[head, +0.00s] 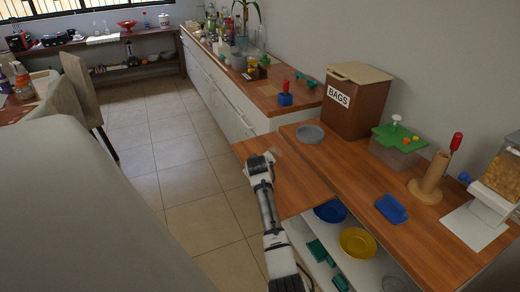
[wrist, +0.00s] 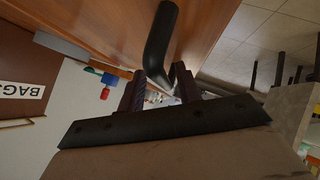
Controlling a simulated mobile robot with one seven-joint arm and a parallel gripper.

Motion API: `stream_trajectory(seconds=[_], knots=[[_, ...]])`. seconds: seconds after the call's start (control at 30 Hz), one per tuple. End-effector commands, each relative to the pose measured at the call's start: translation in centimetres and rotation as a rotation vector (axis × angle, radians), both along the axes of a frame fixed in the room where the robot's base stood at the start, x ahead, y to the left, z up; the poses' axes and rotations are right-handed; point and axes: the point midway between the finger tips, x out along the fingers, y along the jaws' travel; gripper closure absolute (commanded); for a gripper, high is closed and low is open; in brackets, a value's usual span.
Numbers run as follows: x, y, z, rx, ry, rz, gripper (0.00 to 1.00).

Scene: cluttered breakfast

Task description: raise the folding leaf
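The folding leaf (head: 297,182) is a wooden panel along the left edge of the wooden counter in the head view. It stands out from the counter over the aisle; whether it is fully level I cannot tell. Its wooden face (wrist: 90,22) fills the upper left of the wrist view. A dark, bent bar handle (wrist: 164,30) stands off that face. My gripper (head: 262,158) is at the leaf's outer side. In the wrist view my gripper's fingers (wrist: 160,78) are apart, with the bar's end at or between the tips. Firm contact is not clear.
The counter (head: 350,170) carries a grey dish (head: 310,134), brown BAGS box (head: 355,103), green-lidded container (head: 393,150), wooden holder (head: 431,182) and blue item (head: 391,209). Blue (head: 330,211) and yellow (head: 358,242) bowls sit on the shelf below. Tiled floor (head: 190,185) is clear at left.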

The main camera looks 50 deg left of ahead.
Motion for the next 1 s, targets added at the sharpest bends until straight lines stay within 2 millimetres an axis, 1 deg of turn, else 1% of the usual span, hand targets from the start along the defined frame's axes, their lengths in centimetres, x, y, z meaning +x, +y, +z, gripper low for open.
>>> stream_trajectory(seconds=[0.17,0.33,0.47,0.8,1.0], knots=[[-0.3,-0.2,0.1,-0.001,0.002,0.001,0.66],[-1.4,-1.2,1.1,-0.001,0.001,0.000,0.66],[-2.5,-2.4,2.4,0.000,0.000,0.000,0.66],[-5.9,-5.7,6.2,0.002,-0.002,-0.001,0.66],[-7.4,-7.1,7.9,0.002,-0.001,0.000,0.66]])
